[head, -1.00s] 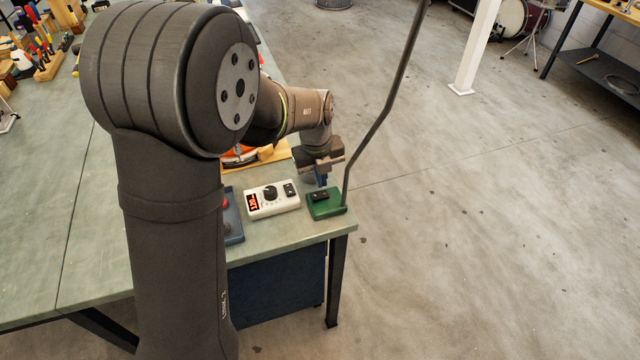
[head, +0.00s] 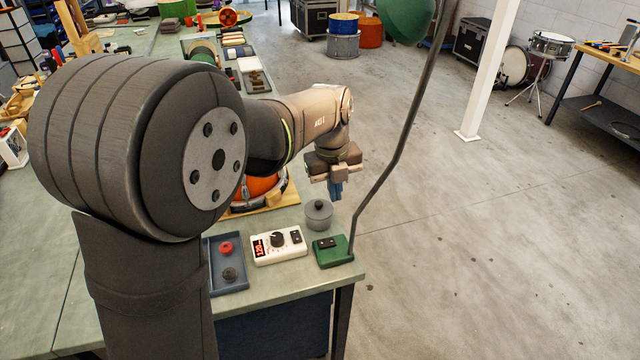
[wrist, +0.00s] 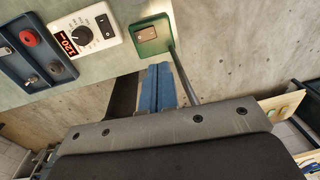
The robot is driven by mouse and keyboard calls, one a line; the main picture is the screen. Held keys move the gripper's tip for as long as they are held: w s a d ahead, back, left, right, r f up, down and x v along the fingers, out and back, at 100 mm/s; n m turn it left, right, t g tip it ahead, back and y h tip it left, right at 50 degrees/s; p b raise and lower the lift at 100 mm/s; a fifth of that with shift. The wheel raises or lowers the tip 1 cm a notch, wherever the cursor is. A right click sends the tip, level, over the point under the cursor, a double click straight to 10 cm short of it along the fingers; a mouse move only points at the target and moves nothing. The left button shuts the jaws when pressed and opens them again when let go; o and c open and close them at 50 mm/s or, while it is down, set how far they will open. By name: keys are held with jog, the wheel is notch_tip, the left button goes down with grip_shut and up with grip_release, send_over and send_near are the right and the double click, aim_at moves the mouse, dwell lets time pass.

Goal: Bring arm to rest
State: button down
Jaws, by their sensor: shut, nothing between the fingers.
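My gripper (head: 335,189) is shut and empty. In the head view its blue fingers point down, above and behind the right end of the bench (head: 70,240). In the wrist view the blue fingers (wrist: 158,88) lie together, apart from the green lamp base (wrist: 151,35). My arm's upper links fill the left of the head view and hide part of the bench.
A green lamp base (head: 333,251) carries a tall dark bent stem (head: 393,160) beside my gripper. A white metronome box (head: 278,246), a blue tray (head: 227,277) with knobs, and a grey lidded pot (head: 318,215) stand nearby. Open floor lies right.

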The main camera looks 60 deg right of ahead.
jog(key=f, duration=1)
jog(key=shift+w+a, duration=0.35)
jog(key=shift+w, duration=0.05)
notch_tip(320, 180, up, 6)
jog(key=shift+w+a+r, duration=0.2)
jog(key=shift+a+r, duration=0.05)
jog(key=shift+f, duration=0.15)
